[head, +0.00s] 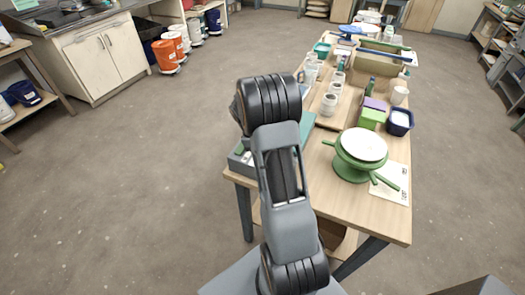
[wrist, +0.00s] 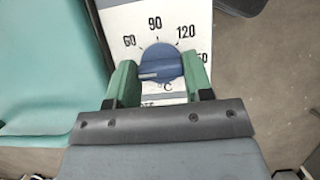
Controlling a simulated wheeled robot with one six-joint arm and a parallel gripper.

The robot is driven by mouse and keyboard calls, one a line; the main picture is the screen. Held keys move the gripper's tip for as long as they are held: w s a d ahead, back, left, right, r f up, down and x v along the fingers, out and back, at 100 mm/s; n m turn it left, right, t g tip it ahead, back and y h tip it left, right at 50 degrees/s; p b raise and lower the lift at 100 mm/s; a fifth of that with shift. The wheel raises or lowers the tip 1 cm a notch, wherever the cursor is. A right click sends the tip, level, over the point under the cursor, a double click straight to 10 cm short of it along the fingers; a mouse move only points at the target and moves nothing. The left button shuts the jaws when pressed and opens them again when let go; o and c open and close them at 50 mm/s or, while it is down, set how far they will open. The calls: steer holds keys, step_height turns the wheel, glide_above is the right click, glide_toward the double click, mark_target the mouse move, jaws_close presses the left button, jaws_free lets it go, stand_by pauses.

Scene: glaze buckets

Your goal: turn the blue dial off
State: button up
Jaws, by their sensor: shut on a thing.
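The blue dial (wrist: 160,62) sits on a white panel (wrist: 180,20) in the wrist view, with 60, 90, 120, a partly covered number and °C printed around it. A pale pointer line on the dial points to the left, a little below the 60. My gripper (wrist: 160,72) has its two green fingers on the left and right sides of the dial, shut on it. In the head view my arm hides the dial and most of the grey and teal box (head: 306,130) at the table's near left corner.
The wooden table (head: 345,205) also holds a green stand with a white round top (head: 362,145), a dark blue tub (head: 400,121), a green block (head: 372,118) and several white jars (head: 328,103). Orange buckets (head: 165,57) stand by a white cabinet (head: 100,55). The floor left of the table is clear.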

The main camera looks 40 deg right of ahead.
steer(key=shift+w+r, duration=0.1)
steer(key=o, duration=0.9)
steer(key=v, duration=1.3)
steer(key=shift+w+a+r+b, duration=0.1)
steer(key=shift+w+r+b, duration=0.05)
steer(key=shift+r+b, duration=0.2)
steer(key=shift+f, duration=0.1)
